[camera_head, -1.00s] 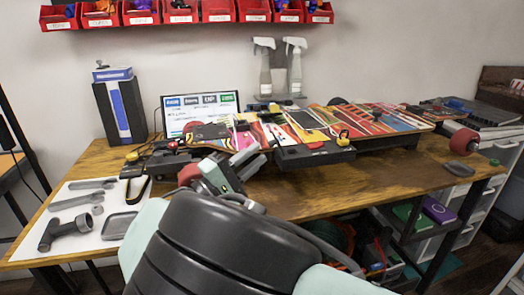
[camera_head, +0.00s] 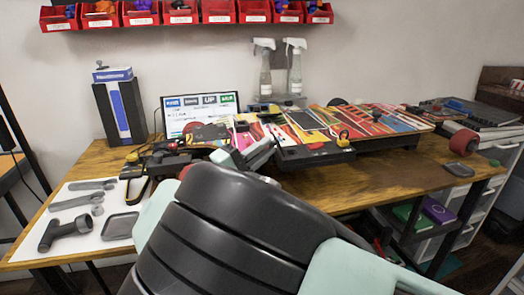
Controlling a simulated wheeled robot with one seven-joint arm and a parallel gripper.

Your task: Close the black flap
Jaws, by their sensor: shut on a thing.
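The black flap (camera_head: 314,159) juts out from the front edge of a colourful skateboard-like board (camera_head: 375,121) on the wooden workbench, with a small red patch and a yellow-black part by it. My gripper (camera_head: 266,146) is at the left end of the flap and appears shut on it. The fingertips are small and partly hidden by my own arm, so the exact grip is unclear. The large dark arm link in front hides the bench below the gripper.
A white mat with grey tools (camera_head: 70,203) lies on the left of the workbench (camera_head: 400,178). A screen (camera_head: 202,112), a blue-black box (camera_head: 121,110) and two spray bottles (camera_head: 265,70) stand behind. A red wheel (camera_head: 463,142) is on the right. The front right bench is mostly clear.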

